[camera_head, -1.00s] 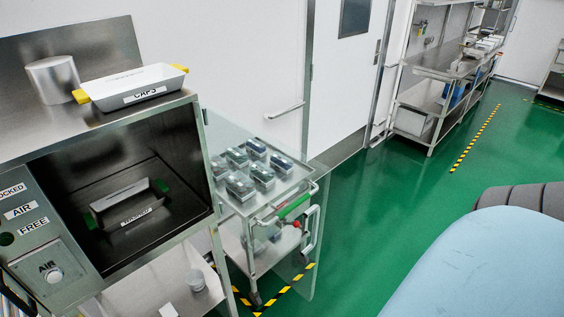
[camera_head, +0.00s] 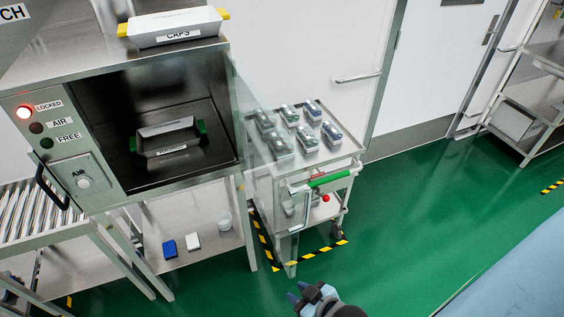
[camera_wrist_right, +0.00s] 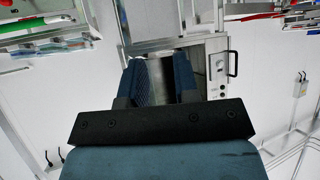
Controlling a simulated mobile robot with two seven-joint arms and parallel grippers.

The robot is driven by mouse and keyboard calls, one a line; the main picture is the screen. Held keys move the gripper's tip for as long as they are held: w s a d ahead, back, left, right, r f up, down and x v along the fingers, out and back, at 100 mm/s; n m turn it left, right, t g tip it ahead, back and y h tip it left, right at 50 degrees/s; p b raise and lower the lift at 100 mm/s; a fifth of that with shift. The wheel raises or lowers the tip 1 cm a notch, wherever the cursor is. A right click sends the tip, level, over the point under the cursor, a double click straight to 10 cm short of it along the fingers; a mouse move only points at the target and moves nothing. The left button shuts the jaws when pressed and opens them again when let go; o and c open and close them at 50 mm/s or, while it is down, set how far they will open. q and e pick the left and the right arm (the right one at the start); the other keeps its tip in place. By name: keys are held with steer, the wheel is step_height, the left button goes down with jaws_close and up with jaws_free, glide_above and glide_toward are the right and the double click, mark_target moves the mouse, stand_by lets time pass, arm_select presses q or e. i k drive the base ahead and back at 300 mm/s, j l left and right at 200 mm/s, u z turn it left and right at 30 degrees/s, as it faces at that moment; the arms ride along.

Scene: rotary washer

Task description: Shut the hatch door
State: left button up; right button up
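The steel hatch (camera_head: 225,160) stands at the left with its front opening uncovered. Its clear glass door (camera_head: 262,150) is swung out to the right of the opening, in front of the cart. A pale D-shaped handle (camera_head: 300,207) sits near the door's free edge. My right gripper (camera_head: 297,292) is at the bottom of the head view, below and apart from the door. In the right wrist view, its two blue fingers (camera_wrist_right: 160,68) stand apart with nothing held between them. My left gripper is not in view.
A cart (camera_head: 262,188) with several small devices and a green handle stands behind the door. A tray labelled CAPS (camera_head: 172,30) is on the hatch top, and another tray (camera_head: 167,137) is inside. A red lamp (camera_head: 24,112) glows beside LOCKED. Green floor (camera_head: 400,225) is clear at right.

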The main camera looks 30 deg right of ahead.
mark_target(249, 171)
steer(key=i+l+u, duration=0.1)
steer(key=l, duration=0.4)
steer(key=i+l+u, duration=0.1)
steer(key=l, duration=0.45)
steer(key=i+l, duration=0.25)
steer(key=l, duration=0.25)
